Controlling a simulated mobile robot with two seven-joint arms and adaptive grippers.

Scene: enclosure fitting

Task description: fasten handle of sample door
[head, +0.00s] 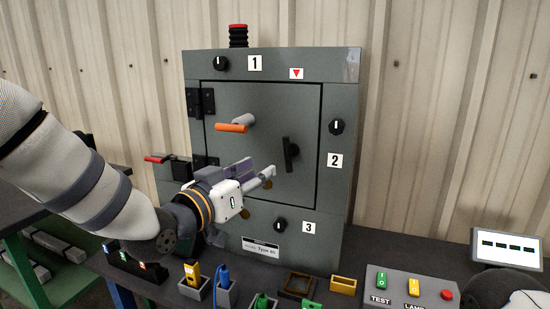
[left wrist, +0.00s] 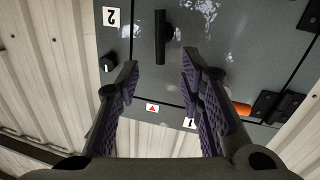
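The grey enclosure (head: 270,215) stands upright on the bench with its square door (head: 265,103) lying flat in the frame, apparently shut. A black bar handle (head: 291,152) stands about vertical at the door's right side. The left wrist view also shows this handle (left wrist: 160,37), from the opposite way up. My left gripper (head: 262,175) is in front of the lower door, left of and below the handle in the head view. In the left wrist view its fingers (left wrist: 160,68) are spread, with the handle ahead of the gap and nothing gripped. My right gripper is not in view.
An orange-ended bar (head: 231,127) sticks out from the door. Black hinges (head: 207,101) are on its left edge. Black knobs (head: 336,127) sit beside labels 1, 2 and 3. Small bins, a button box (head: 405,288) and a display (head: 507,247) occupy the bench front.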

